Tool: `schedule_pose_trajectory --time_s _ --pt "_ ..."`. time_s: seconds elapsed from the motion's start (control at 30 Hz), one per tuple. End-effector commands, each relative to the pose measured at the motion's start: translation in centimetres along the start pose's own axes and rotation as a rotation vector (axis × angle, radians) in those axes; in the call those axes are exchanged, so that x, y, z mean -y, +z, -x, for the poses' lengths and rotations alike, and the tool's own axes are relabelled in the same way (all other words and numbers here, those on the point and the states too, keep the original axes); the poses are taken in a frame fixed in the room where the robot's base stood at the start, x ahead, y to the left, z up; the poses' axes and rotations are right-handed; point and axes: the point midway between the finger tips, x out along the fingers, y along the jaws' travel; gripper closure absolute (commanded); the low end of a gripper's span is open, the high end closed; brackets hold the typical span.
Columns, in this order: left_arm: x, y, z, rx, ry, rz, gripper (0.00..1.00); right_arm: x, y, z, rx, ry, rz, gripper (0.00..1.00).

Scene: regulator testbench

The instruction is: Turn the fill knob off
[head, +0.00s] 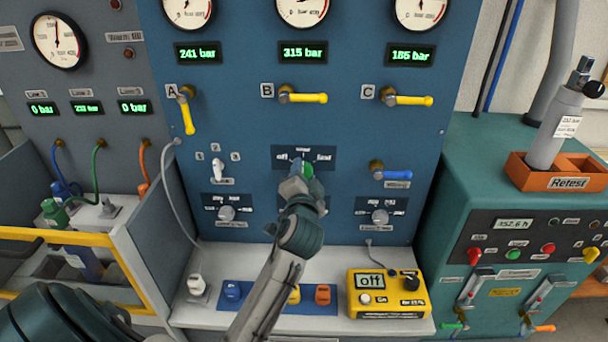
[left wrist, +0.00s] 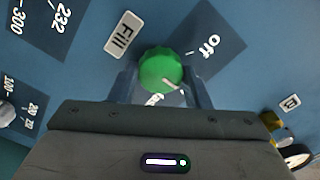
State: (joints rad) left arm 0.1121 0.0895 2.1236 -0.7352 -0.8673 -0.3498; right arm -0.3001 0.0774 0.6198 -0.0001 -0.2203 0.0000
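The green fill knob (left wrist: 160,72) sits on a dark blue plate with a "Fill" label (left wrist: 122,35) and an "off" mark (left wrist: 210,45). A white line shows on the knob's lower right side in the left wrist view; I cannot tell its setting for sure. In the head view the knob (head: 308,170) is partly hidden by my left gripper (head: 302,176). In the left wrist view the fingers of my left gripper (left wrist: 160,82) stand on either side of the knob; whether they press on it is unclear. My right gripper is out of view.
Yellow valve handles A (head: 188,112), B (head: 305,97) and C (head: 408,100) are above. A blue lever (head: 393,174) is to the right and a white switch (head: 218,168) to the left. A yellow meter (head: 388,300) reading "off" stands on the ledge below.

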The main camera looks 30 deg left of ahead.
Motion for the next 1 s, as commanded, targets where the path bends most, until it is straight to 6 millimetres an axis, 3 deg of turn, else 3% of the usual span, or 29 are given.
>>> schedule_pose_trajectory --time_s 0.03,0.1,0.53,1.0 --pt "0.0 0.0 0.0 0.000 0.000 0.000 0.67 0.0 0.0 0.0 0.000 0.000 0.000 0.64" --pt "0.0 0.0 0.0 0.000 0.000 0.000 0.80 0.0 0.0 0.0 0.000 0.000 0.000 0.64" --pt "-0.1 0.1 0.0 0.001 -0.001 0.083 0.80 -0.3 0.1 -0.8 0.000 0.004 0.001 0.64" --pt "-0.1 0.2 0.0 0.000 -0.001 0.480 0.80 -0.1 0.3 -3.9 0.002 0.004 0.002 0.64"
